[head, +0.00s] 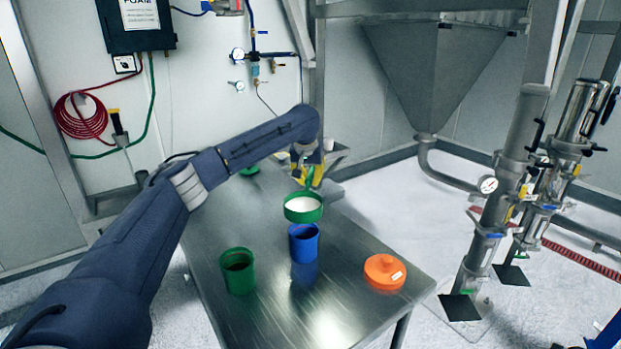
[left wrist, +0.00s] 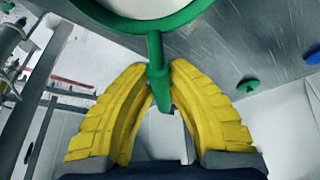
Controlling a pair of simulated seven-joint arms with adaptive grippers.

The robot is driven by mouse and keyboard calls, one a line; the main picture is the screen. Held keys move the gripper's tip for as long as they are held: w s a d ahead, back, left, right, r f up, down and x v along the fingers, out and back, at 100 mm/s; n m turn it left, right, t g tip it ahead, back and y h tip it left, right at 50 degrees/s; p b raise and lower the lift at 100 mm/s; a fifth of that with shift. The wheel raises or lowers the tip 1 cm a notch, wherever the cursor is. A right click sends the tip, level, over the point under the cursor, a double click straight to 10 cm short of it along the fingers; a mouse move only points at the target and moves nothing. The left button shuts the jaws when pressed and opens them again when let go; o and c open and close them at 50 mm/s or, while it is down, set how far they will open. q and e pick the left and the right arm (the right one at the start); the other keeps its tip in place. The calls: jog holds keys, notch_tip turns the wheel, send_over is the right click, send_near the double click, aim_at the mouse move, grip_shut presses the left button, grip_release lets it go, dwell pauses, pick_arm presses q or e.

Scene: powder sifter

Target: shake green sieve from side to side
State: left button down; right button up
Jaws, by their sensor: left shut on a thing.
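The green sieve (head: 303,209) holds white powder and is held up over the table, just above and behind the blue cup (head: 303,243). I cannot tell whether its rim touches the cup. My left gripper (head: 308,178) is shut on the sieve's handle. In the left wrist view, the yellow fingers (left wrist: 159,95) pinch the green handle (left wrist: 156,55) of the sieve, and the sieve's rim and white powder show at the top edge. My right gripper is in neither view.
A green cup (head: 238,270) stands left of the blue cup, and an orange lid-like piece (head: 385,271) lies to the right on the metal table (head: 335,318). A small green piece (head: 249,169) lies at the far end. The table's front is clear.

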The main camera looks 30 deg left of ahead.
pick_arm(q)
jog(key=shift+f, duration=1.65)
jog(key=shift+a, duration=0.2)
jog(key=shift+d, duration=0.25)
dwell(1.4)
jog(key=shift+a, duration=0.15)
dwell(2.2)
